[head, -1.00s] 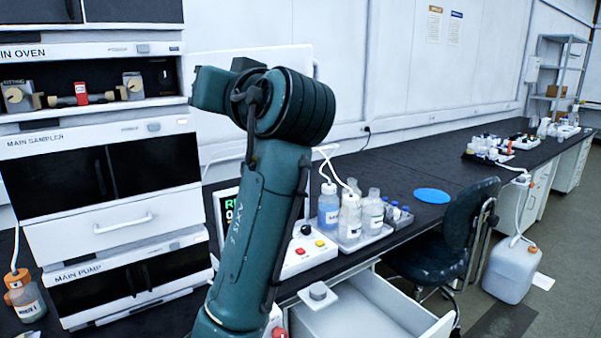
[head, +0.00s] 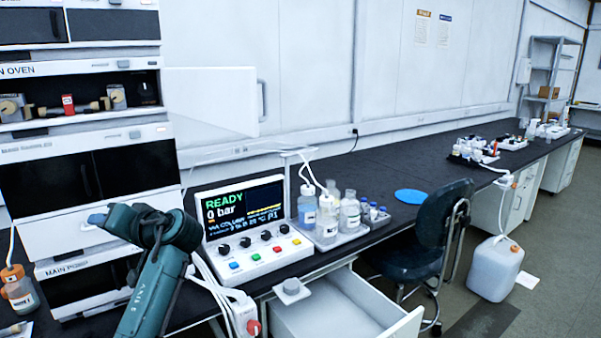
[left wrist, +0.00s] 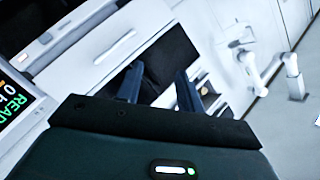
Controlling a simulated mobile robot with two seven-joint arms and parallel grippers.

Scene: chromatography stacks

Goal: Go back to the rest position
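My left gripper (left wrist: 158,88) shows in the left wrist view with its two dark fingers apart. Nothing is held between them; a dark cabinet front lies behind. In the head view, a teal arm of mine reaches up from the lower left, bent at its top in front of the pump module and beside the control panel (head: 250,248). My right gripper is in neither view.
The instrument stack (head: 140,130) stands at the left with an oven door (head: 210,100) swung open. Bottles (head: 350,212) stand in a tray on the bench. An open drawer (head: 330,310) juts out in front, near a dark chair (head: 425,235). A white canister (head: 495,268) stands on the floor.

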